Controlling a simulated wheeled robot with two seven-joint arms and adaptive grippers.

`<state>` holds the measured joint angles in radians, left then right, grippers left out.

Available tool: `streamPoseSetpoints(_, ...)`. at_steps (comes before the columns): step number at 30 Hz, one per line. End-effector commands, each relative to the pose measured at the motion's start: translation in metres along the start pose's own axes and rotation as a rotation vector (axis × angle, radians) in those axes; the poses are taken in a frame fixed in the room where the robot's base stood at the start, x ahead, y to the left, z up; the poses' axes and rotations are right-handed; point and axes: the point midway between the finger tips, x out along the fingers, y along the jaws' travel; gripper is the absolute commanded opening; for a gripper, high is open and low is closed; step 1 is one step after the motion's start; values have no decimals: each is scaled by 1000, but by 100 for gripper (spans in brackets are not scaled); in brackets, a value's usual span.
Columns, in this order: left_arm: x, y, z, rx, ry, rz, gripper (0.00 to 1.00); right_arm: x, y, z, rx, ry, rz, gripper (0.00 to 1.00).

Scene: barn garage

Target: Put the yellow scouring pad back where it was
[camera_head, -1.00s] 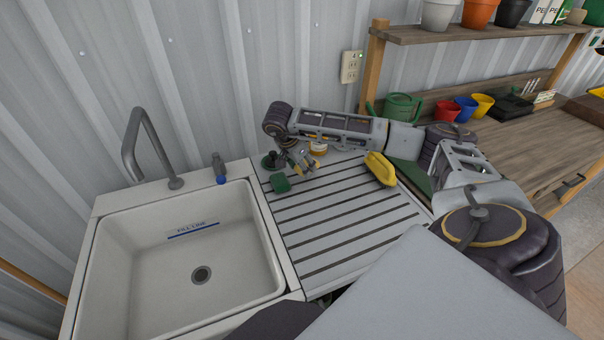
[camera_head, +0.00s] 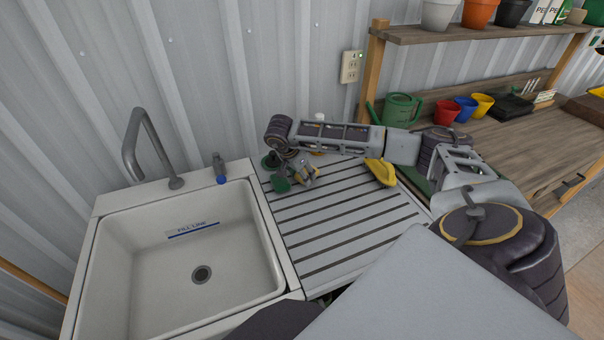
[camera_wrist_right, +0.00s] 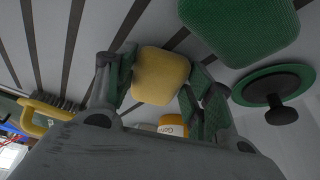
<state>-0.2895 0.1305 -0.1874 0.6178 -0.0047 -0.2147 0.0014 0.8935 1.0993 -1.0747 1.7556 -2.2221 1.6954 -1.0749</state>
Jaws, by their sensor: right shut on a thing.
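The yellow scouring pad (camera_wrist_right: 160,76) is between the two fingers of my right gripper (camera_wrist_right: 155,92), which is shut on it. In the head view my right gripper (camera_head: 305,177) is low over the back left part of the grooved drainboard (camera_head: 345,215), and little of the pad shows. I cannot tell whether the pad touches the board. A green scouring pad (camera_head: 280,184) lies just left of the gripper; it also shows in the wrist view (camera_wrist_right: 240,25). My left gripper is not in view.
A green sink plug with a dark knob (camera_wrist_right: 272,90) lies beside the green pad. A jar with an orange label (camera_wrist_right: 173,126) stands behind the gripper. A yellow-handled brush (camera_head: 380,171) lies to the right. The sink (camera_head: 180,265) is left; the front drainboard is clear.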

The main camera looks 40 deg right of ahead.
Motion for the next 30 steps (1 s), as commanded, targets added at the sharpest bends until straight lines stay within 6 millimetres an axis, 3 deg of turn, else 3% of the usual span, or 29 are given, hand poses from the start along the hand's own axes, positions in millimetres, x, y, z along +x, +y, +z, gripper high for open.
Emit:
streamPoseSetpoints(4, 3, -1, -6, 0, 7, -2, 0, 3, 0, 2, 0, 0, 0, 30)
streamPoseSetpoints(5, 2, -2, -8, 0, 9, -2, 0, 3, 0, 1, 0, 0, 0, 57)
streamPoseSetpoints(9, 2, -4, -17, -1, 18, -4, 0, 2, 0, 1, 0, 0, 0, 74)
streamPoseSetpoints(14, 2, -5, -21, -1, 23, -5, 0, 2, 0, 1, 0, 0, 0, 74)
streamPoseSetpoints(23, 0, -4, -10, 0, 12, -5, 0, 0, 0, 0, 0, 0, 0, 74)
streamPoseSetpoints(30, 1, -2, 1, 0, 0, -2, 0, -18, -1, 0, 0, -1, -3, 74)
